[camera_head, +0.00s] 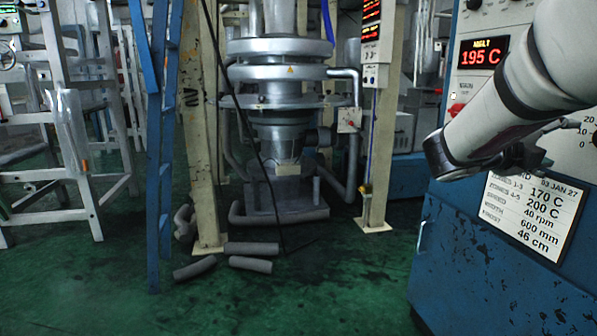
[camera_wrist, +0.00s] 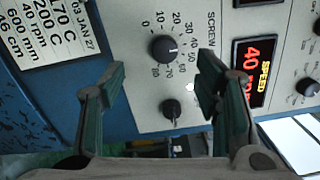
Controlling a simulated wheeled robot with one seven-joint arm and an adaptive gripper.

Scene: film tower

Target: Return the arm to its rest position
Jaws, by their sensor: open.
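My arm (camera_head: 515,100) reaches in from the upper right in front of a blue control cabinet (camera_head: 470,255). My gripper (camera_wrist: 161,80) is open and empty in the wrist view, its two dark green fingers apart. It points at the cabinet's panel, with a screw dial (camera_wrist: 165,48) and a smaller black switch (camera_wrist: 171,109) showing between the fingers. In the head view the gripper is partly hidden behind my wrist. I cannot tell the exact gap to the panel, but no contact shows.
The cabinet bears a red 195 C display (camera_head: 482,53) and a white settings sheet (camera_head: 530,215). A silver machine (camera_head: 279,75) stands behind beige posts. Grey rolls (camera_head: 250,264) lie nearby. Green floor (camera_head: 340,285) is clear in front.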

